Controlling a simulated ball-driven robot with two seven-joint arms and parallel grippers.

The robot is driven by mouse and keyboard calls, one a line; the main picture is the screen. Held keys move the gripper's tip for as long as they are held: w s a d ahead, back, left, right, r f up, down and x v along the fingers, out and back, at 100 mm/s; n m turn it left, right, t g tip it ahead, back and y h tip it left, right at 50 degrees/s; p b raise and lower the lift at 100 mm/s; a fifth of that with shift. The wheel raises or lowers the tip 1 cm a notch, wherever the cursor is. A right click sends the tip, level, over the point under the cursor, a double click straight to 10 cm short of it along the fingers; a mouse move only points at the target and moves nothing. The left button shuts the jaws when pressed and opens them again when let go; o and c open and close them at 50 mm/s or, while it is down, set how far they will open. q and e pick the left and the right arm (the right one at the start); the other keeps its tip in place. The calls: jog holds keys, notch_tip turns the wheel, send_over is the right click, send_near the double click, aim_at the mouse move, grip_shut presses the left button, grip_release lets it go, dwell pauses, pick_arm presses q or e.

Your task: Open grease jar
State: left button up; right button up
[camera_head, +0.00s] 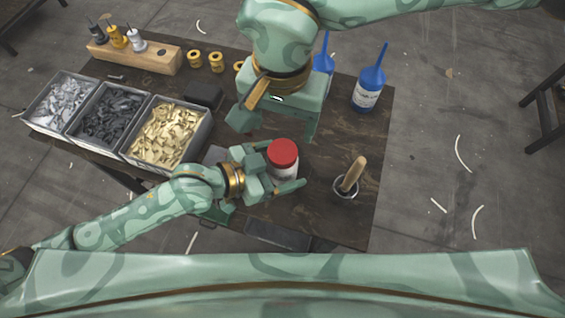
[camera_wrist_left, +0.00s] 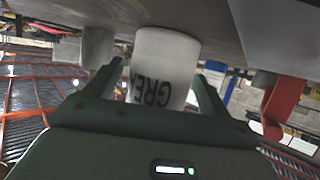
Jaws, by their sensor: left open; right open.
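The grease jar (camera_head: 283,172) is white with a red lid (camera_head: 283,152) and stands upright on the dark wooden table. The lid is seated on the jar. My left gripper (camera_head: 282,168) is open, with its fingers on either side of the jar's body. In the left wrist view the jar (camera_wrist_left: 160,70), with dark upside-down lettering, stands between the two open fingers (camera_wrist_left: 158,85); contact cannot be told. My right gripper (camera_head: 276,122) is open and empty above the table, just behind the jar and higher than its lid.
A metal cup with a wooden-handled tool (camera_head: 350,178) stands right of the jar. Blue-capped bottles (camera_head: 368,92) stand behind it. Bins of parts (camera_head: 165,135) and a wooden block with small bottles (camera_head: 135,55) are at left. The table's right front is clear.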

aim_at(282, 150)
pick_arm(q)
grip_shut()
pick_arm(e)
jog(key=m, duration=1.7)
jog(key=shift+m, duration=0.3)
jog(key=m, duration=0.9)
jog(key=shift+m, duration=0.3)
jog(key=m, duration=1.2)
jog(key=shift+m, duration=0.4)
jog(key=shift+f, duration=0.3)
jog(key=shift+m, duration=0.3)
notch_tip(282, 150, down, 7)
jog(key=shift+f, duration=0.2)
